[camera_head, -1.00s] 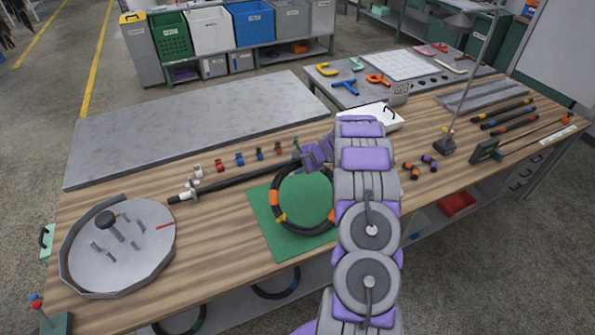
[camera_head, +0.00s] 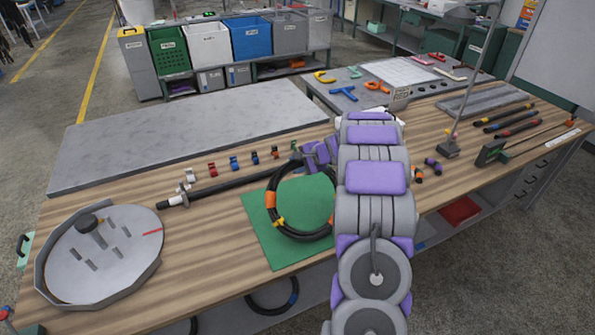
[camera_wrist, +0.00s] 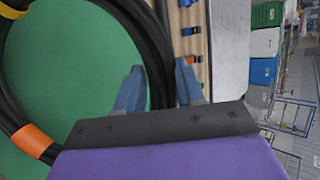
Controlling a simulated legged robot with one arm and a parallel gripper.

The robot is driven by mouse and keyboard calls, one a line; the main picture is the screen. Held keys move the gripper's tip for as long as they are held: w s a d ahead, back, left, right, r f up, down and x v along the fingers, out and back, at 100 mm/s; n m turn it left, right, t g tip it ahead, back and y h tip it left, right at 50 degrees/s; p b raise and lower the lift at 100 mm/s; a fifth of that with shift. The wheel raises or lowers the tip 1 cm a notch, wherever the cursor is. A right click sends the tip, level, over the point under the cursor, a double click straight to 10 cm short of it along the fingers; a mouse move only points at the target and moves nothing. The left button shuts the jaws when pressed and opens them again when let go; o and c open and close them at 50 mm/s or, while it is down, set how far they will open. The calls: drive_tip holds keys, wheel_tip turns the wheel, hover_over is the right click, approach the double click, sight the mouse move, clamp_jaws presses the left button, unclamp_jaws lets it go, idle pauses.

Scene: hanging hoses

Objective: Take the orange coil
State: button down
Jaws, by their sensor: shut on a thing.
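The orange coil is a black hose ring (camera_head: 270,200) with orange bands and a yellow tie, over the green mat (camera_head: 258,250) on the wooden bench. My gripper (camera_head: 308,160) is at the coil's upper right edge, with my arm covering part of its right side. In the wrist view, the coil (camera_wrist: 30,142) curves around the green mat, an orange band at lower left. My gripper's two blue-grey fingers (camera_wrist: 160,88) stand on either side of the black hose strands and are shut on them. Whether the coil is clear of the mat I cannot tell.
A black rod (camera_head: 225,185) lies left of the coil, with several small coloured clips (camera_head: 234,163) behind it. A round grey tray with pegs (camera_head: 100,285) sits at the left. Another hose ring (camera_head: 272,296) hangs below the bench edge.

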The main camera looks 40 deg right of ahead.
drive_tip(key=shift+s+a+r+t+b, duration=0.25)
drive_tip(key=shift+s+r+t+b, duration=0.35)
drive_tip(key=shift+b, duration=1.45)
drive_tip(key=s+a+r+t+p, duration=0.1)
drive_tip(key=s+r+p, duration=0.3)
drive_tip(key=r, duration=0.5)
drive_tip(key=shift+n+p, duration=0.3)
drive_tip(key=shift+p, duration=0.1)
drive_tip(key=shift+w, duration=0.1)
